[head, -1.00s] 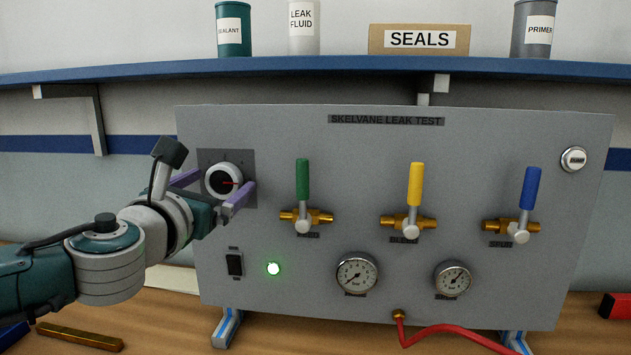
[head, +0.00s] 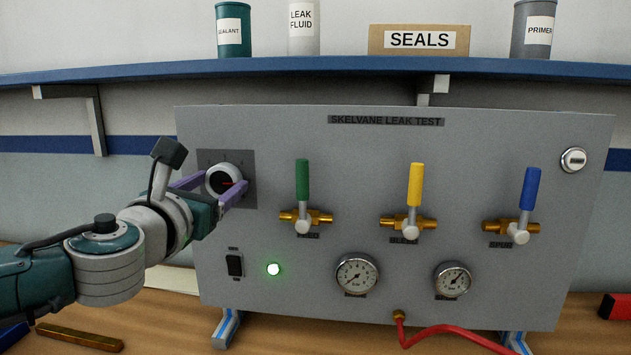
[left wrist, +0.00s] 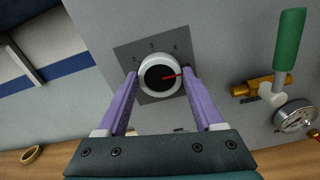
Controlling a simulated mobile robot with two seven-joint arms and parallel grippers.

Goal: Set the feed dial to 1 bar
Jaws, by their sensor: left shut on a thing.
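The feed dial (head: 222,180) is a white-rimmed round knob with a black face and a red pointer, on a dark square plate (head: 243,160) at the panel's upper left. It also shows in the left wrist view (left wrist: 158,75), where its red pointer points right and slightly up. Several scale numbers on the plate are too small to read surely. My left gripper (head: 208,190) is shut on the dial, with one purple finger on each side; the fingers also show in the left wrist view (left wrist: 160,88). My right gripper is not in view.
The grey panel (head: 400,180) carries green (head: 302,180), yellow (head: 415,185) and blue (head: 530,188) valve handles, all upright. Below are two gauges (head: 357,273), a lit green lamp (head: 273,269) and a black switch (head: 235,265). A red hose (head: 450,328) runs along the bench.

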